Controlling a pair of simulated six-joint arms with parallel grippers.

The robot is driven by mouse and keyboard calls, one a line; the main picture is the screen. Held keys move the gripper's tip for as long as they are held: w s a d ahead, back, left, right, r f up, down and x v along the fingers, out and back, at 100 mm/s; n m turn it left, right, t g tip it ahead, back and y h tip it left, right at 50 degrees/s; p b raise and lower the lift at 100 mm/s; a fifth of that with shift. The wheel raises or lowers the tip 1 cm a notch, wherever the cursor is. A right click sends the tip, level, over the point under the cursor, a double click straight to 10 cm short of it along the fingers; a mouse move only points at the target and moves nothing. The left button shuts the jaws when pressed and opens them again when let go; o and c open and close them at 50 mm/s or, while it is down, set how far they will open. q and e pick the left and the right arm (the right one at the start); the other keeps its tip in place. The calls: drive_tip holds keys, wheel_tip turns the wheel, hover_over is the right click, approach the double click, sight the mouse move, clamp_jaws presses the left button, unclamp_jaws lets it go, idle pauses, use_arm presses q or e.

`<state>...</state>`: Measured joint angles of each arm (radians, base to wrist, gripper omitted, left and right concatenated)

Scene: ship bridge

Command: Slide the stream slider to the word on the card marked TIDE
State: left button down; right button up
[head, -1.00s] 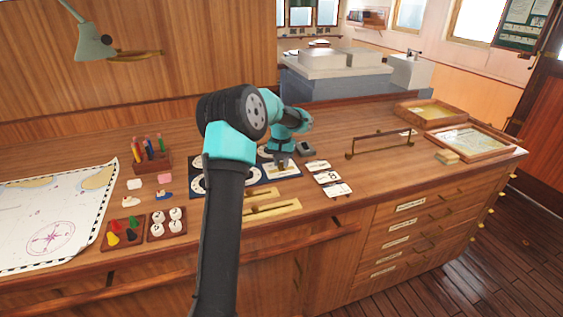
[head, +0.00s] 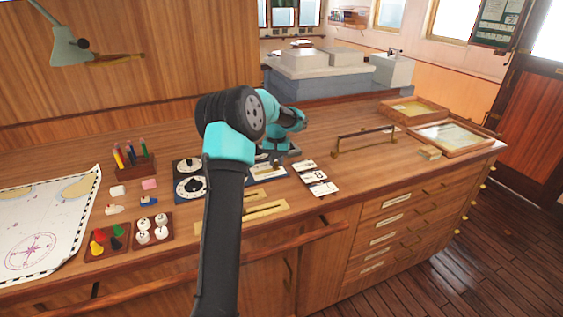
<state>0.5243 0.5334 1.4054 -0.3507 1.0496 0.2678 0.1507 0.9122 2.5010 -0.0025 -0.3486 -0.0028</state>
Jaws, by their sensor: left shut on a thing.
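My left gripper (head: 272,161) is low over a dark panel with a white scale (head: 268,174), just left of the cards. It is shut on what seems to be the stream slider's knob, which the fingers hide. My left arm comes up from the bottom of the view and covers part of the panel. Several white cards with small dark print (head: 316,180) lie in a row right of the panel; I cannot read which is marked TIDE. My right gripper is not in view.
Dark panels with white dials (head: 189,187) lie left of the arm. Brass slotted plates (head: 266,210) are in front. A brass rail (head: 365,139) stands to the right. Peg trays (head: 107,239) and a chart (head: 40,222) lie left.

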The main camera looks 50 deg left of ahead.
sight(277, 162)
use_arm(q)
drive_tip(key=c, duration=0.9)
unclamp_jaws()
drive_tip(key=shift+s, duration=0.1)
drive_tip(key=shift+r, duration=0.1)
wheel_tip(277, 162, up, 17)
drive_tip(key=shift+r, duration=0.15)
